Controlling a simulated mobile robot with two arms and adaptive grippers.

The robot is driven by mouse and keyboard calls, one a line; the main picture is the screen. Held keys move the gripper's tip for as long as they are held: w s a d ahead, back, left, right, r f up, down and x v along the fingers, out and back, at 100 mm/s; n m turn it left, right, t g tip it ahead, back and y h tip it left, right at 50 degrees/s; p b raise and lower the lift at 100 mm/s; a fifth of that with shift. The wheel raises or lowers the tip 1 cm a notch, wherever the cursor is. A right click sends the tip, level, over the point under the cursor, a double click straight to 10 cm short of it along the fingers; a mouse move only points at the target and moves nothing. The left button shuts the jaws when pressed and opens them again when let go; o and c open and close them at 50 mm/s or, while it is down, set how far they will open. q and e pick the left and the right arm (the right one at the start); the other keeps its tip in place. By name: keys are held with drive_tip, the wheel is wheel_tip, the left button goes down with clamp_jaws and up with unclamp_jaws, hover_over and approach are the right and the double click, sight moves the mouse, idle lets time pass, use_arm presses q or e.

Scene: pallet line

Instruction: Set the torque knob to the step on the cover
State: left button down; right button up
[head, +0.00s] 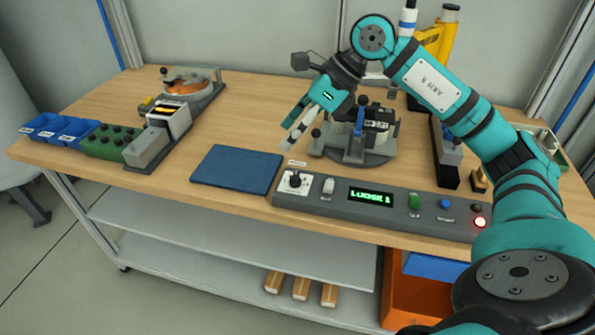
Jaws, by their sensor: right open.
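The torque knob (294,180) is a black dial on a white plate at the left end of the grey control panel (335,208). The step it points to is too small to read. The panel's green display (371,196) seems to read "LOOSE 1". My right gripper (289,135) is open and empty, above and behind the knob, apart from it. A black and white unit (376,127) sits on a round grey fixture behind the panel. I cannot tell whether it bears the cover, and no step mark is readable. My left gripper is out of view.
Green (414,202) and blue (445,204) buttons and a lit red lamp (480,222) are on the panel's right. A blue mat (236,169) lies left of it. Bins (62,130) and a grey device (160,135) stand at left. A yellow press (438,45) stands behind my right arm.

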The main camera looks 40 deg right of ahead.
sight(296, 175)
drive_tip(key=s+d+r+h, duration=0.1)
drive_tip(key=s+d+h, duration=0.15)
drive_tip(key=d, duration=0.55)
drive_tip(key=shift+m+g+h, duration=0.3)
drive_tip(key=shift+h, duration=0.05)
drive_tip(key=x, duration=1.1)
drive_tip(key=p+x, duration=0.1)
drive_tip(key=x, duration=0.5)
drive_tip(key=shift+w+a, duration=0.4)
drive_tip(key=shift+w, duration=0.05)
clamp_jaws()
